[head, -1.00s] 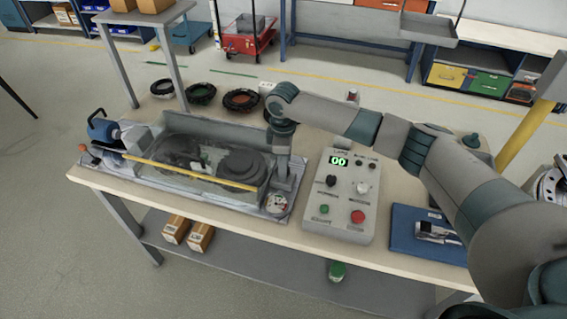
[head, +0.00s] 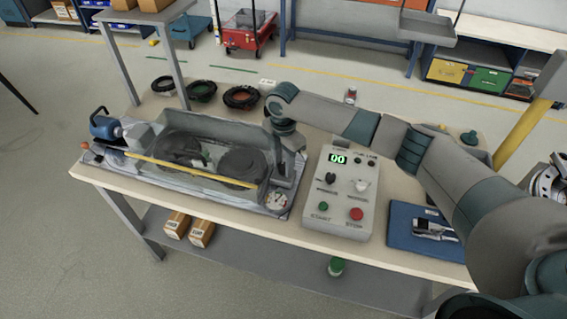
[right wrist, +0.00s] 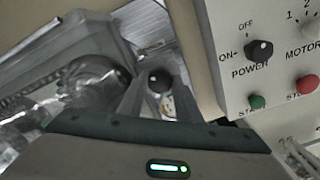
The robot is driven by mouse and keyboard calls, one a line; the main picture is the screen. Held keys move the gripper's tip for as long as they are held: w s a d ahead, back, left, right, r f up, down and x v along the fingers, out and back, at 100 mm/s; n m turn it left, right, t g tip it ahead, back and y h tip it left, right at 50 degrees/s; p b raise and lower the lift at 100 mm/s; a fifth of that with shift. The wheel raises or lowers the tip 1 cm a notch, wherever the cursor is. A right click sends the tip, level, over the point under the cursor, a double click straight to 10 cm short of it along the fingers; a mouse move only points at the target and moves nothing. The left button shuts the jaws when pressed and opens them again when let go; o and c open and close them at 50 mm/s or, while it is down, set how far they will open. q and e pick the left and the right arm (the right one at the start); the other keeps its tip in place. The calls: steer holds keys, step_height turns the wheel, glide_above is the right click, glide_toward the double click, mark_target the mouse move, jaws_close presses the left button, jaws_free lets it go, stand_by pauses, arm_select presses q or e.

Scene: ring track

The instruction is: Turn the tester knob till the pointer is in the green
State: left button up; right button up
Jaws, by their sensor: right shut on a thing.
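The tester (head: 276,203) shows as a small round dial with a white face and some red at the right front corner of the track unit. Its pointer and any green zone are too small to read in the head view. In the right wrist view the dial (right wrist: 168,106) is mostly hidden behind my fingers. The black round knob (right wrist: 158,80) sits between my right fingertips. My right gripper (right wrist: 153,82) is shut on this knob, and it also shows pointing down behind the dial in the head view (head: 284,180). My left gripper is not in view.
The clear-walled track unit (head: 150,170) with a yellow bar lies left of my right gripper. A grey control box (head: 338,215) reading 00 stands close on the right. A blue tray (head: 400,240) lies further right. Several dark rings (head: 202,91) lie at the back.

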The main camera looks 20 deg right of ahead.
steer(key=shift+n, duration=0.4)
steer(key=o, duration=0.9)
steer(key=shift+o, duration=0.9)
steer(key=shift+r, duration=0.1)
steer(key=shift+m, duration=0.4)
